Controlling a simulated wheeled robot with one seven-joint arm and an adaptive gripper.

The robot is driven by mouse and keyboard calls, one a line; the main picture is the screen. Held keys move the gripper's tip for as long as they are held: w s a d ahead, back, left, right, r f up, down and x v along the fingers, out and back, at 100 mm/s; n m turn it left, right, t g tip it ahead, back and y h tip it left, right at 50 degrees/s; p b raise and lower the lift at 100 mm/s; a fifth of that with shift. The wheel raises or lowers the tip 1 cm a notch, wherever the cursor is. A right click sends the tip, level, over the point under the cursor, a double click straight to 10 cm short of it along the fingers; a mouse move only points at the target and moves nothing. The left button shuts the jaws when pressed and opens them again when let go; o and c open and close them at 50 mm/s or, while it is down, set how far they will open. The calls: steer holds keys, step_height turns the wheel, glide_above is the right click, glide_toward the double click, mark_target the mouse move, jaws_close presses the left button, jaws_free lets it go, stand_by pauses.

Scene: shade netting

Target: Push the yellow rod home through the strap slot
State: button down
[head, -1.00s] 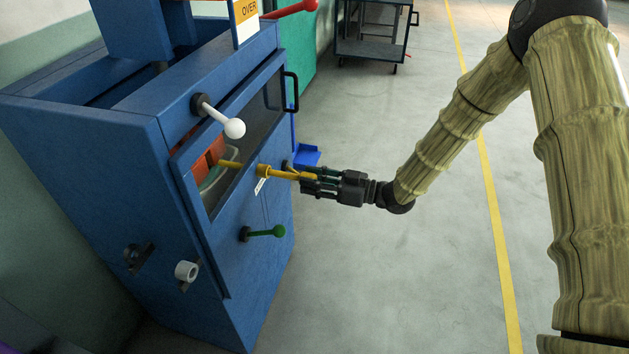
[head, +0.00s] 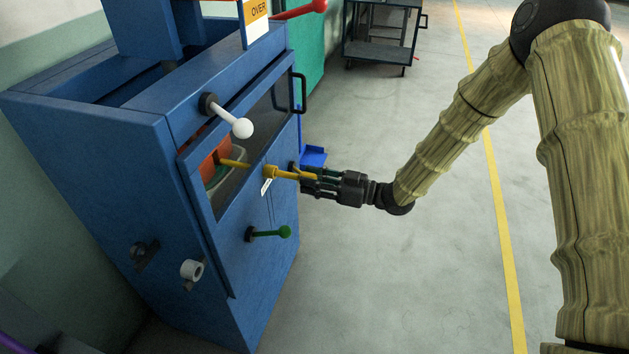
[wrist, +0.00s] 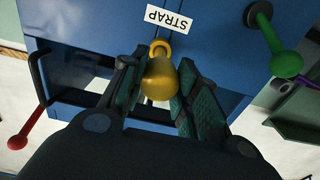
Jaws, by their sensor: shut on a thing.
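The yellow rod (head: 296,174) passes through a yellow collar (head: 270,171) on the front of the blue cabinet. Its inner end (head: 235,163) shows behind the window, near an orange thing. My gripper (head: 310,180) is shut on the rod's outer end, a short way out from the cabinet front. In the wrist view the rod (wrist: 160,80) lies between the two fingers of my gripper (wrist: 155,75), its end toward the camera. The collar (wrist: 160,47) is beyond it, beside a white STRAP label (wrist: 170,19). The slot's inside is hidden.
A white-knobbed lever (head: 238,126) sticks out above the rod, and a green-knobbed lever (head: 272,233) below it. A black door handle (head: 299,92) and a small blue tray (head: 313,157) are close behind the gripper. The floor to the right is open.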

mark_target(287, 173)
steer(key=shift+b+x, duration=0.35)
steer(key=shift+x, duration=3.2)
stand_by(1.4)
steer(key=c, duration=1)
jaws_free()
steer(key=v, duration=1.2)
steer(key=shift+f, duration=0.1)
